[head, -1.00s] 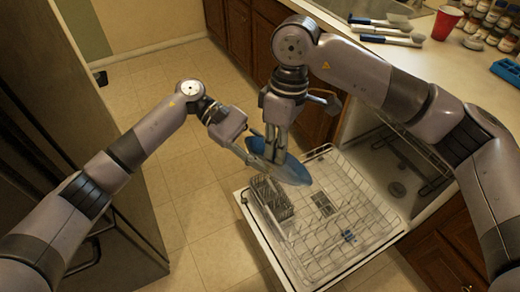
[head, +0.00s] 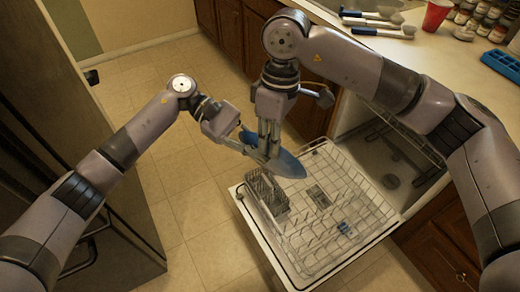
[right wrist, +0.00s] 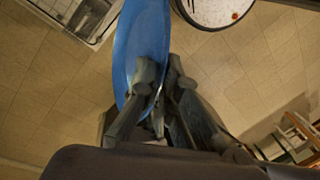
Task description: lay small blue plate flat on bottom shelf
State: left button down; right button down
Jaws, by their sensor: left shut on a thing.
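My left gripper (head: 245,148) reaches in from the left and is shut on the plate's left side. My right gripper (head: 268,150) points down at the plate, one finger in front of it. In the right wrist view the blue plate (right wrist: 136,45) stands edge-on by the right fingers (right wrist: 160,72). The fingers are close together, and I cannot tell whether they pinch it.
The open dishwasher door (head: 262,262) carries the rack, with a grey cutlery basket (head: 268,192) at its left. A small blue item (head: 344,228) lies in the rack. The counter holds a red cup (head: 436,16), brushes (head: 382,32), jars and a blue tray (head: 502,64).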

jog(key=c, duration=1.7)
grip_release()
jog(key=shift+r, duration=0.1)
